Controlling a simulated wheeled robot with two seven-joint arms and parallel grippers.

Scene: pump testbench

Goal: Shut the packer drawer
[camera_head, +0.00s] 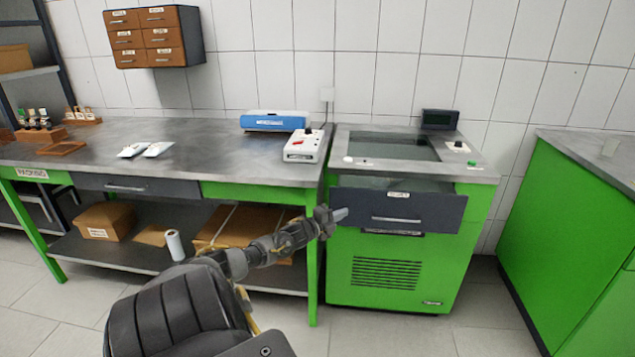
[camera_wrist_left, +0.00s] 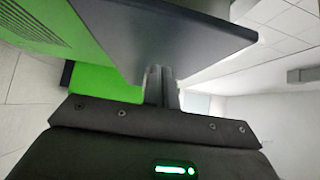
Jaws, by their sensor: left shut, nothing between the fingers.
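The packer drawer (camera_head: 440,212) is a dark grey drawer with a pale label and a bar handle (camera_head: 396,219), in the front of the green machine (camera_head: 388,270). It stands pulled out, with its inside showing behind the front panel. My left gripper (camera_head: 340,214) is shut and empty, at the left end of the drawer front. In the left wrist view the fingers (camera_wrist_left: 160,86) point at the dark drawer panel (camera_wrist_left: 165,35) and overlap its lower edge; I cannot tell whether they touch it. My right gripper is out of view.
A workbench (camera_head: 215,160) with its own dark drawer (camera_head: 136,187) stands at left, carrying a blue device (camera_head: 274,121) and a white box (camera_head: 304,145). A green cabinet (camera_head: 575,230) stands at right. Floor is clear in front of the machine.

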